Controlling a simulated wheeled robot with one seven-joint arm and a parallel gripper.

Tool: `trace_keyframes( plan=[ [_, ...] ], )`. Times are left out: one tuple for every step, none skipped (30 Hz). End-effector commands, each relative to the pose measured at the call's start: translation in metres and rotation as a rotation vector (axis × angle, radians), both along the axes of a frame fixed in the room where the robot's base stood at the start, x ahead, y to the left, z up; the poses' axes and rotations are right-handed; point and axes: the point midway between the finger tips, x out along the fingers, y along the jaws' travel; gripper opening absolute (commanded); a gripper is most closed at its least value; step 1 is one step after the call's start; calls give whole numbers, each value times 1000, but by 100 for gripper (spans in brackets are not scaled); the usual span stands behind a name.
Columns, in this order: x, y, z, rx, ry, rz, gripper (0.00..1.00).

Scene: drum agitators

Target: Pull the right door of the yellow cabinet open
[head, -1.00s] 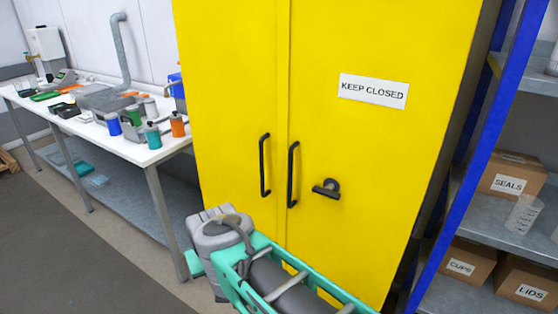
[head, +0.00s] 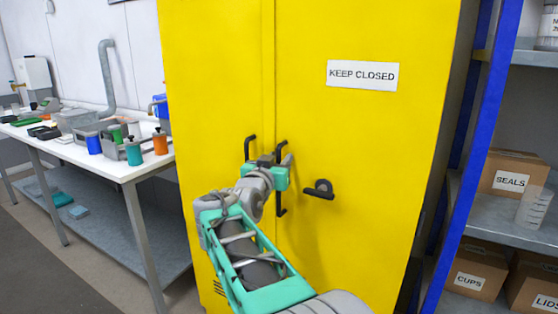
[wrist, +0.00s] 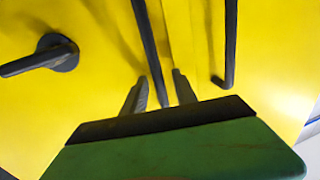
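The yellow cabinet (head: 345,125) stands ahead, both doors shut. The right door's black upright handle (head: 281,205) is partly hidden behind my gripper (head: 277,162) in the head view. In the wrist view, the right door's handle (wrist: 148,45) runs down between the two grey fingertips of my gripper (wrist: 158,88). The fingers are apart, one on each side of the handle, with gaps visible; contact cannot be told. The left door's handle (wrist: 230,45) lies outside the fingers. A black lever latch (head: 320,189) is on the right door; it also shows in the wrist view (wrist: 45,60).
A blue-post shelf (head: 487,130) with labelled boxes stands close on the cabinet's right. A white workbench (head: 130,168) with bottles and tools stands on the left. Grey floor (head: 40,255) is clear at the lower left.

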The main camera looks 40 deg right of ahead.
Motion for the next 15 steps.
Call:
trace_keyframes(
  plan=[
    [0, -1, 0, 0, 0, 0, 34],
    [0, -1, 0, 0, 0, 0, 34],
    [1, 0, 0, 0, 0, 1, 34],
    [0, 0, 0, 0, 0, 1, 34],
    [0, 0, 0, 0, 0, 1, 34],
    [0, 0, 0, 0, 0, 1, 33],
    [0, 0, 0, 0, 0, 1, 31],
    [0, 0, 0, 0, 0, 1, 29],
    [0, 0, 0, 0, 0, 1, 25],
    [0, 0, 0, 0, 0, 1, 23],
    [0, 0, 0, 0, 0, 1, 20],
    [0, 0, 0, 0, 0, 1, 17],
    [0, 0, 0, 0, 0, 0, 15],
    [0, 0, 0, 0, 0, 0, 12],
    [0, 0, 0, 0, 0, 0, 9]
  ],
)
